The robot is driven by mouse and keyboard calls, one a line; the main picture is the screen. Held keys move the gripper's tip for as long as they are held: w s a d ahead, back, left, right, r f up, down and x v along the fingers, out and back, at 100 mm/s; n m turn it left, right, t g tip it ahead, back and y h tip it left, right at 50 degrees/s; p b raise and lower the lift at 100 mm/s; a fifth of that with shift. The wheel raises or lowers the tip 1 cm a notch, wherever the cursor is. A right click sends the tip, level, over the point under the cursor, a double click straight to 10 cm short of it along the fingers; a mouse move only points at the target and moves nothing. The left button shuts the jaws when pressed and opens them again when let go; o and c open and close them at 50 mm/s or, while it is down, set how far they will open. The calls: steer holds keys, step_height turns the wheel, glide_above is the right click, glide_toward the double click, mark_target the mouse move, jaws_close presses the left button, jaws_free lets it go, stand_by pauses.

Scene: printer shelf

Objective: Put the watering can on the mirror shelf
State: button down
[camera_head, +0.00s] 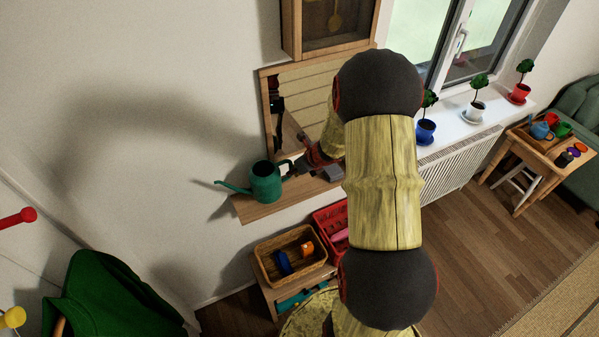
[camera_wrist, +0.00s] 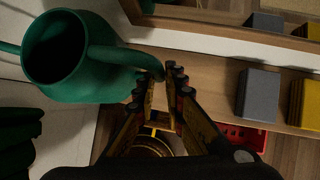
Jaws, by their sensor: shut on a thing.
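The green watering can (camera_head: 265,184) is at the left end of the wooden mirror shelf (camera_head: 245,208), with its spout pointing left. It also shows in the wrist view (camera_wrist: 75,75), its round opening facing the camera. My gripper (camera_head: 290,171) is to the right of the can, at its handle. In the wrist view my gripper's fingers (camera_wrist: 166,84) are closed on the end of the handle. The can looks over the shelf's left end; I cannot tell whether its base touches the board. The mirror (camera_head: 304,95) rises behind the shelf, partly hidden by my arm.
On the shelf a grey block (camera_wrist: 257,94) and a yellow block (camera_wrist: 304,103) stand right of my gripper. Bare wall lies to the left.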

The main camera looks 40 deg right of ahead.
steer(key=shift+w+f, duration=0.5)
steer(key=shift+w, duration=0.1)
steer(key=shift+w+d+f+b, duration=0.15)
steer(key=shift+f+b, duration=0.25)
steer(key=shift+f, duration=1.3)
steer(key=c, duration=2.3)
jaws_free()
steer(key=shift+f, duration=0.15)
steer(key=shift+c, duration=0.2)
steer(key=o, duration=0.5)
steer(key=shift+c, duration=0.2)
